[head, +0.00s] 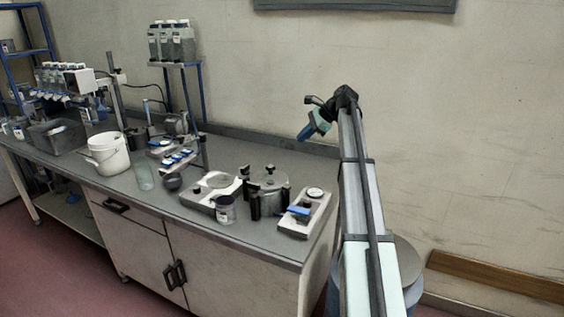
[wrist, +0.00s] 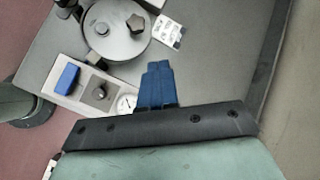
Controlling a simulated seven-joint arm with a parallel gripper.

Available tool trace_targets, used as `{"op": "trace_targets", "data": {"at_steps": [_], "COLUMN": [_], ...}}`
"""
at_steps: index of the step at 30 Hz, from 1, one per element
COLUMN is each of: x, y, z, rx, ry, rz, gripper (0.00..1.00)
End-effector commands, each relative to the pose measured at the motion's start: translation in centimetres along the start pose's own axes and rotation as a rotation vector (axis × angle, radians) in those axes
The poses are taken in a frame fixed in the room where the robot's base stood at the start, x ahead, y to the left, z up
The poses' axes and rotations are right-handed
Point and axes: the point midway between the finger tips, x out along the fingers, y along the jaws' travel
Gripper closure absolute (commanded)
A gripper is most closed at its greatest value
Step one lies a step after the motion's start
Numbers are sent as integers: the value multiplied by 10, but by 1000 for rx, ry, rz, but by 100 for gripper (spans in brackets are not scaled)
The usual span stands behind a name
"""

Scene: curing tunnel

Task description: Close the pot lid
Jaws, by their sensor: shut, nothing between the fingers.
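The pot (head: 267,197) is a metal cylinder with black upright parts at its sides, standing near the right end of the bench. Its round grey lid (head: 270,178) lies over its top; I cannot tell whether it is fully seated. In the wrist view the lid (wrist: 118,42) shows from above at the top, with a dark star-shaped knob (wrist: 137,23) near its right edge. My gripper (head: 303,136) is in the air above and to the right of the pot. Its blue fingers (wrist: 158,68) are shut, empty and apart from the lid.
A device with a dial and blue part (head: 305,212) stands right of the pot. A flat-topped device (head: 213,190) and a jar (head: 226,211) stand to its left. A white bucket (head: 108,154) is farther left. The wall is behind; the bench behind the pot is clear.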

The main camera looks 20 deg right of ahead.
Motion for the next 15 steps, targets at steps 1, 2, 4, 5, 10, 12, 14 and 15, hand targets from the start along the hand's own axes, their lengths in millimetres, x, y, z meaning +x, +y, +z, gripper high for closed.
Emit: {"op": "trace_targets", "data": {"at_steps": [1, 2, 4, 5, 10, 12, 14, 15], "x": [0, -1, -1, -1, 0, 0, 0, 0], "y": [6, 9, 15, 17, 28, 30, 31, 31], "z": [0, 0, 0, -1, -5, -7, -8, -10], "rx": [-57, -98, -208, -259, -576, -708, -820, -896], "ry": [9, 14, 28, 35, 67, 78, 87, 92], "rz": [-2, -3, -3, -2, 9, 16, 23, 28], "gripper": [100, 100, 100, 100, 100, 100, 100, 100]}}
